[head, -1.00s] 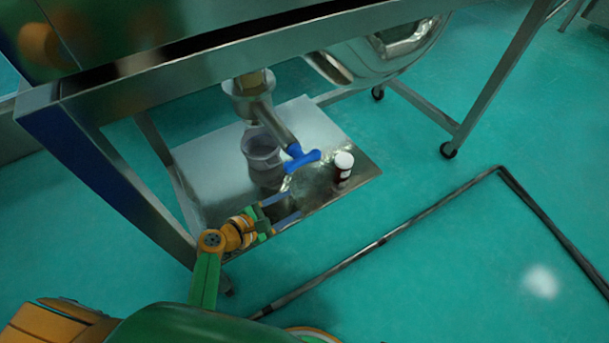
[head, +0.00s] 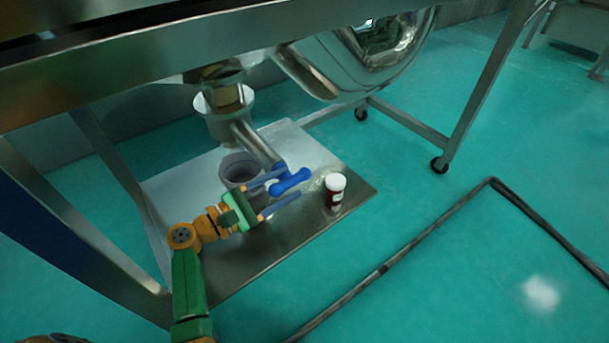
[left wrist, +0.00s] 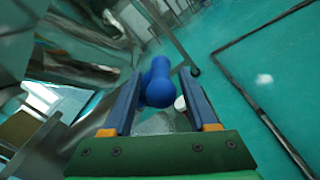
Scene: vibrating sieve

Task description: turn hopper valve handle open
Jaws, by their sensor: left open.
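The blue valve handle (head: 290,181) sits at the lower end of the metal hopper outlet pipe (head: 255,144), under the machine frame. My left gripper (head: 282,191) is open, with its two fingers pointing at the handle from the left. In the left wrist view the handle (left wrist: 160,84) shows between the two fingers (left wrist: 163,88), nearer the left one. I cannot tell whether either finger touches it. My right gripper is in neither view.
A metal shelf (head: 290,232) lies below the valve. A grey cup (head: 238,165) stands on it under the pipe, and a white-capped bottle (head: 335,190) stands to the right. Frame legs (head: 482,90) and a dark floor strip (head: 430,231) are further right.

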